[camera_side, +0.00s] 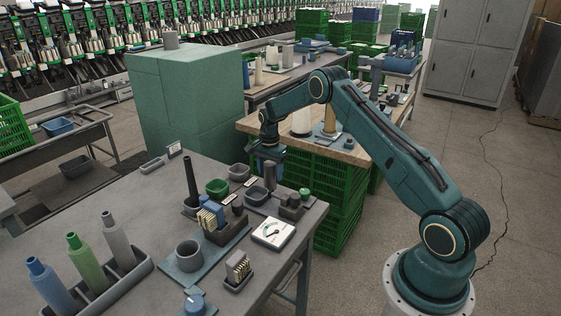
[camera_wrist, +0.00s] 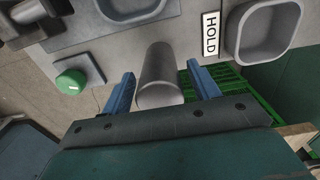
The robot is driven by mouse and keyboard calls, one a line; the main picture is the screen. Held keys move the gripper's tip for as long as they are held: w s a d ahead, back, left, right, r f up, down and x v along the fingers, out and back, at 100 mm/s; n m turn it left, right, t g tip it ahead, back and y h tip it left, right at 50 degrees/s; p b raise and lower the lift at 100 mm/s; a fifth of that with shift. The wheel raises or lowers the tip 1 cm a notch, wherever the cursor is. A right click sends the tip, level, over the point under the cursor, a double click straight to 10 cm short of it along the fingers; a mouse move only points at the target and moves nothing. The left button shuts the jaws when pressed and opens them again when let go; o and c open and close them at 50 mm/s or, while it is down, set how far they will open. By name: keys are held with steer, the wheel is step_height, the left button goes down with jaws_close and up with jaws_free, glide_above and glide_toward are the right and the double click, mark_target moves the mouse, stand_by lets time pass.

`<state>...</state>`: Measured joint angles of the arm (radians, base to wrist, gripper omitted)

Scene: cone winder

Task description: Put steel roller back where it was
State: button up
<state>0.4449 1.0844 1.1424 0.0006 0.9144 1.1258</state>
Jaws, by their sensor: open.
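The steel roller (camera_wrist: 160,75) is a plain grey cylinder. In the wrist view it lies between the two blue fingers of my gripper (camera_wrist: 160,72), with a visible gap to each finger. In the side view the roller (camera_side: 270,178) stands upright near the far right corner of the grey table, just below my gripper (camera_side: 268,157). My gripper is open and points down over it. The roller's foot is partly hidden behind nearby items, so I cannot tell exactly what it rests on.
A HOLD label (camera_wrist: 210,33) and a grey dish (camera_wrist: 266,30) lie right of the roller in the wrist view; a green knob (camera_wrist: 71,82) is left.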

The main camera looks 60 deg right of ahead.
step_height(320, 180, up, 11)
steer(key=shift+f, duration=0.15)
stand_by(0.4)
stand_by(0.4)
steer(key=shift+a+r, duration=0.25)
steer(key=shift+r, duration=0.2)
steer(key=s+a+r+n+t, duration=0.1)
steer(key=s+a+r+n, duration=0.4)
steer(key=a+r, duration=0.4)
steer(key=s+a+r+n+t, duration=0.2)
steer(key=s+a+r+n, duration=0.1)
steer(key=s+a+r, duration=0.65)
steer(key=s+a+n+t, duration=0.1)
steer(key=s+a+n, duration=0.2)
steer(key=s, duration=0.8)
steer(key=s+a+n+t, duration=0.1)
steer(key=s+a+n, duration=0.3)
steer(key=s+n, duration=0.3)
steer(key=shift+s+r+t, duration=0.3)
steer(key=shift+s, duration=1.8)
